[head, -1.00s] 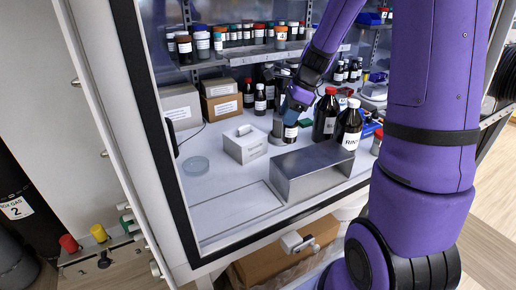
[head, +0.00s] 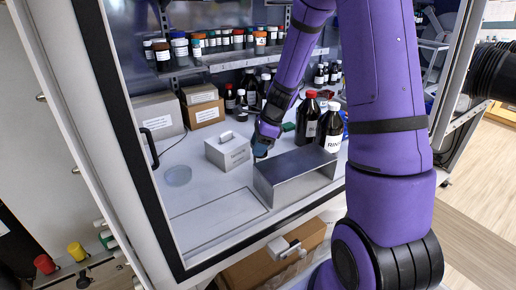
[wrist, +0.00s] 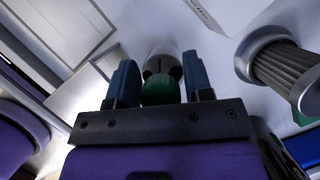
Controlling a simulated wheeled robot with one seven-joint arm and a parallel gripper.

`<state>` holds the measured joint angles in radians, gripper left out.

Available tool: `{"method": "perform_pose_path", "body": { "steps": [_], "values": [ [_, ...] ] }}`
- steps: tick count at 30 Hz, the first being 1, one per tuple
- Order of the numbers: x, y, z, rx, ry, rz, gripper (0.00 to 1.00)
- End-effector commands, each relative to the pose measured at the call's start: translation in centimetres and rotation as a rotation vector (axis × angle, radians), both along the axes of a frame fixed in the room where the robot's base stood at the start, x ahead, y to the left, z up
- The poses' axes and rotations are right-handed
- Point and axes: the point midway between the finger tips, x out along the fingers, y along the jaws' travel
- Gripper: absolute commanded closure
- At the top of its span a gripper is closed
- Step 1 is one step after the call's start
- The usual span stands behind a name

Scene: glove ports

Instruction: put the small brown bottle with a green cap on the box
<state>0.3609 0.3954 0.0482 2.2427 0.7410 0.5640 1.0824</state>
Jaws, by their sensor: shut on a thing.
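My gripper (wrist: 158,88) is shut on the small bottle, with its green cap (wrist: 160,93) between the two blue fingers in the wrist view. The bottle's body is mostly hidden behind the cap. In the head view my gripper (head: 262,150) is just right of a white box (head: 228,153) with a small handle-like piece on top. The bottle is hard to make out there, and I cannot tell its height above the surface. A corner of a white box (wrist: 222,14) shows at the top of the wrist view.
A metal stand (head: 300,180) is in front of my gripper. Dark bottles with red and white caps (head: 307,122) stand to the right. Cartons (head: 158,117) and shelved bottles are behind. A clear dish (head: 178,176) lies left. A ribbed grey cylinder (wrist: 275,65) is right in the wrist view.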

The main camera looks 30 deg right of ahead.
Motion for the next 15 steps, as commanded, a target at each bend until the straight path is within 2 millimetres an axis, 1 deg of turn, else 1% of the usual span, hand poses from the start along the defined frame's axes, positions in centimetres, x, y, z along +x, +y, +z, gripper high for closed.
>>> {"method": "perform_pose_path", "body": {
  "steps": [1, 3, 14, 15],
  "values": [
    [-0.06, 0.02, -0.73, 0.002, 0.003, -0.001, 0.79],
    [-0.06, 0.02, -1.17, 0.001, 0.002, 0.001, 0.79],
    [-0.02, 0.00, -1.47, 0.000, 0.000, -0.001, 0.79],
    [-0.01, 0.00, -1.43, 0.000, 0.000, -0.001, 0.44]
  ]
}}
